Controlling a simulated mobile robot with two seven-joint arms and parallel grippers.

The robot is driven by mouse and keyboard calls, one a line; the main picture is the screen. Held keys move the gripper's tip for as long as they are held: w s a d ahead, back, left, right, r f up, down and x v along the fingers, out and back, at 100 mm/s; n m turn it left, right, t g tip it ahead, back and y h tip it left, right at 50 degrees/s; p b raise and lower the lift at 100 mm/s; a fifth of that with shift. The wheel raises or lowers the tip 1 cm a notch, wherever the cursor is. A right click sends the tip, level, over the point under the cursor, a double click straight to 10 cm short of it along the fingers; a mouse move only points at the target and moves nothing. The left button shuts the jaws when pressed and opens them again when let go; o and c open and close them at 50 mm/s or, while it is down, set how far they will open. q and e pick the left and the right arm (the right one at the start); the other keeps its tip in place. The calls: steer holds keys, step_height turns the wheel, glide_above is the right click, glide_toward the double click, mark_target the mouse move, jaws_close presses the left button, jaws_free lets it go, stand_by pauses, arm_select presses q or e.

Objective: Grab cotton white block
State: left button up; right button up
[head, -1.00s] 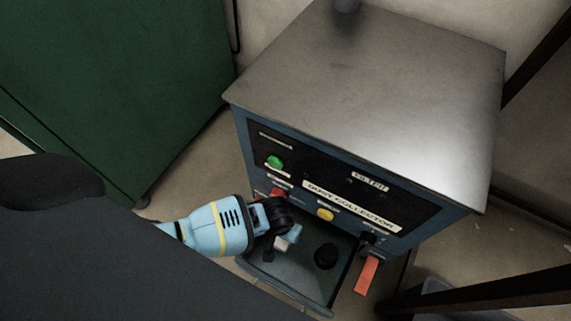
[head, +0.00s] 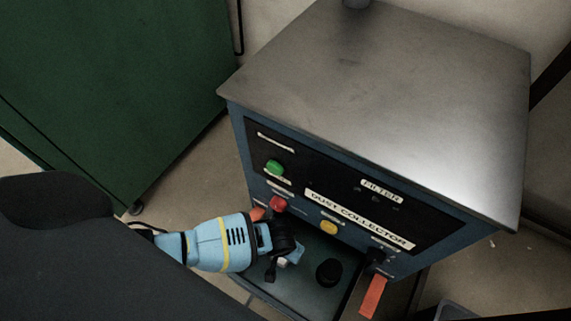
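A small whitish piece (head: 283,263), perhaps the cotton block, shows at the fingers of my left gripper (head: 284,262). It is mostly hidden and too small to identify for sure. My light blue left arm comes in from the left, and its dark wrist hangs over the grey-green tray (head: 275,290) at the front of the dust collector (head: 390,230). I cannot tell whether the fingers hold the whitish piece or only stand beside it. My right gripper is not in view.
A black round knob-like piece (head: 328,272) stands on the tray, right of my gripper. An orange-red strip (head: 373,297) hangs at the tray's right. The panel has green (head: 274,168), red (head: 278,204) and yellow (head: 328,228) buttons. A green cabinet (head: 110,90) stands left.

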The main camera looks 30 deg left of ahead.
arm_select(q)
steer(key=shift+f, duration=0.15)
stand_by(0.8)
steer(key=c, duration=1)
steer(key=shift+c, duration=0.2)
